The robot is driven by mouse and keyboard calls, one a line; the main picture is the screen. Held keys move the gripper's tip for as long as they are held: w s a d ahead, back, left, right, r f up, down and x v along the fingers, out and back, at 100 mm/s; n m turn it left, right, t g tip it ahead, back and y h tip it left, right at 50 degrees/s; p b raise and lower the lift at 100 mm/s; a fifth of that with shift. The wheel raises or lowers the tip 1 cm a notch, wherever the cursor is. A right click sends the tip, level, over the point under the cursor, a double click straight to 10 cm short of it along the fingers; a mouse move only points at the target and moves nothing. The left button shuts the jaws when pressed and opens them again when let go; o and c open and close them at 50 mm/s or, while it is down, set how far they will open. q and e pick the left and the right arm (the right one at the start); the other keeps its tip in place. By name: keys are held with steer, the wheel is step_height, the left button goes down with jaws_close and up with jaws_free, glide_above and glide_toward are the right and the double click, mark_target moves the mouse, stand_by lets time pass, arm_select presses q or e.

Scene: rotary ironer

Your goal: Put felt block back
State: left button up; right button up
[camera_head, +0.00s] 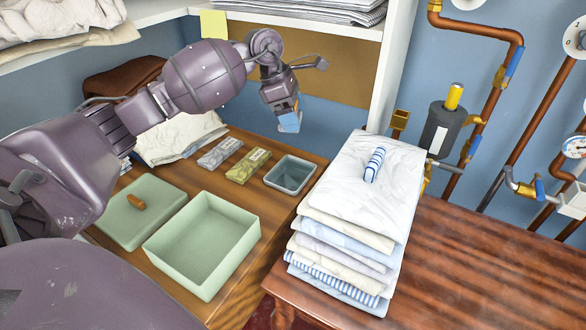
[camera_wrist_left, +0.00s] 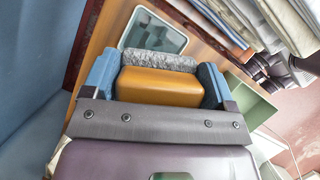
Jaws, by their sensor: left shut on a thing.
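My left gripper (camera_head: 289,121) hangs in the air above the back of the wooden table, behind the small grey-blue tray. In the left wrist view its blue fingers (camera_wrist_left: 157,88) are shut on the felt block (camera_wrist_left: 160,84), an orange-brown body with a grey felt strip along its far side. The block is hardly visible in the head view, hidden by the blue finger. The grey-blue tray (camera_head: 291,174) looks empty and also shows in the left wrist view (camera_wrist_left: 141,62), beyond the block. My right gripper is not in view.
A pale green open box (camera_head: 203,262) and its lid (camera_head: 137,212) with a brown knob lie on the table. Two wrapped bars (camera_head: 219,153) (camera_head: 247,166) lie left of the tray. A folded linen stack (camera_head: 375,205) stands close on the right. A shelf (camera_head: 388,75) rises behind.

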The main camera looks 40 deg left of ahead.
arm_select(q)
steer(key=b, duration=0.1)
glide_above(298, 176)
steer(key=a, duration=0.1)
steer(key=f, duration=1)
steer(key=shift+s+a+f, duration=0.1)
steer(key=shift+s+f, duration=0.2)
steer(key=shift+f, duration=0.8)
steer(key=shift+f+b, duration=0.4)
steer(key=shift+f, duration=1.6)
steer(key=shift+r, duration=0.1)
steer(key=shift+f, duration=0.25)
steer(key=o, duration=0.8)
steer(key=shift+c, duration=0.2)
steer(key=shift+r, duration=0.15)
